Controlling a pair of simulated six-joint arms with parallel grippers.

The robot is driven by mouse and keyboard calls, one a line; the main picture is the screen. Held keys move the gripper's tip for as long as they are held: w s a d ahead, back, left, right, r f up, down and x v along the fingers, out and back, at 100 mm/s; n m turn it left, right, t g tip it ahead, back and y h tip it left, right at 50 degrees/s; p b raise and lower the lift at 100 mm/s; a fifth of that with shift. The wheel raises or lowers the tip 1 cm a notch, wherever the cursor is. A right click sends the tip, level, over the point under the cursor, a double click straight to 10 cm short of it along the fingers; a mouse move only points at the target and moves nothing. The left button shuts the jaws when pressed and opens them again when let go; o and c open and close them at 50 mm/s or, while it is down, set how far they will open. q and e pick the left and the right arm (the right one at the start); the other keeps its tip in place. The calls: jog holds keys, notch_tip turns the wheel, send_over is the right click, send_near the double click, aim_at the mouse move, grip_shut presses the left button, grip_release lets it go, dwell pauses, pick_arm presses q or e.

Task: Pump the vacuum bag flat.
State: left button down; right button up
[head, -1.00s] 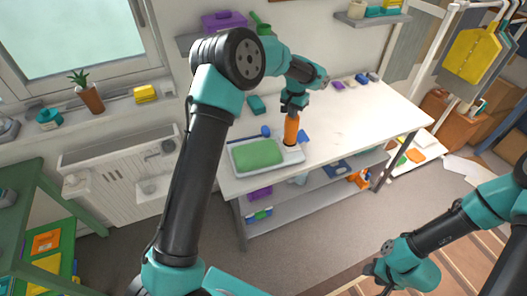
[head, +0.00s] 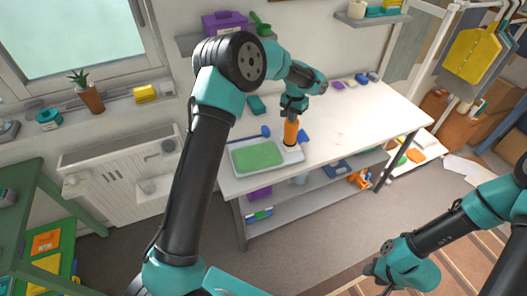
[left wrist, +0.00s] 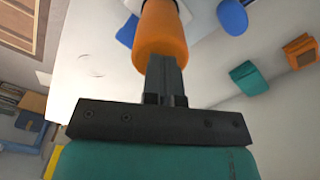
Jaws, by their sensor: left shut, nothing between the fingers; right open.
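The green vacuum bag (head: 257,157) lies in a shallow white tray (head: 236,168) near the table's front left corner. It looks low, with only a slight swell. My left gripper (head: 293,112) is shut and empty, directly above the pump. In the left wrist view its closed fingertips (left wrist: 165,65) meet the end of the orange pump (left wrist: 160,35); whether they press on it is hard to tell. My right gripper (head: 377,280) is open at the bottom right, far from the table.
The table's right half (head: 375,115) is clear. A lower shelf (head: 290,205) holds several things.

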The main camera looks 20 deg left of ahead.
pick_arm(q)
jog(key=shift+r, duration=2.55)
jog(key=shift+r, duration=0.1)
jog(key=shift+r, duration=2.9)
